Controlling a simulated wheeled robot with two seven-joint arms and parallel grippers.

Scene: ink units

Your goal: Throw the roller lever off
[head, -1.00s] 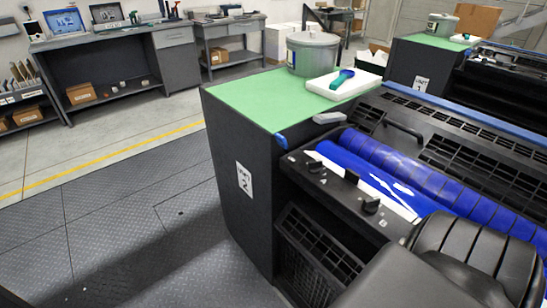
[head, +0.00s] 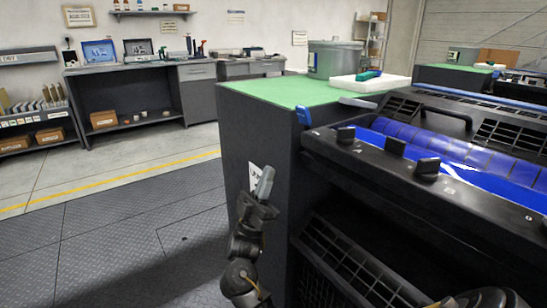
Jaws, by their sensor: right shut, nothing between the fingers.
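A small blue-ended lever (head: 304,115) sits at the near left corner of the ink unit, beside the end of the black front rail; it looks like the roller lever. A flat grey handle (head: 358,102) lies just behind it. The blue ink roller (head: 455,146) runs to the right behind the rail. My right gripper (head: 266,177) is shut and empty, pointing up in front of the dark cabinet side. It appears below and left of the blue lever, apart from it in the picture, and partly covers the white label (head: 254,177). My left gripper is out of view.
The green cabinet top (head: 270,88) holds a metal pot (head: 336,60) and a white tray (head: 352,83) with a green-blue tool (head: 368,75). The floor to the left is open.

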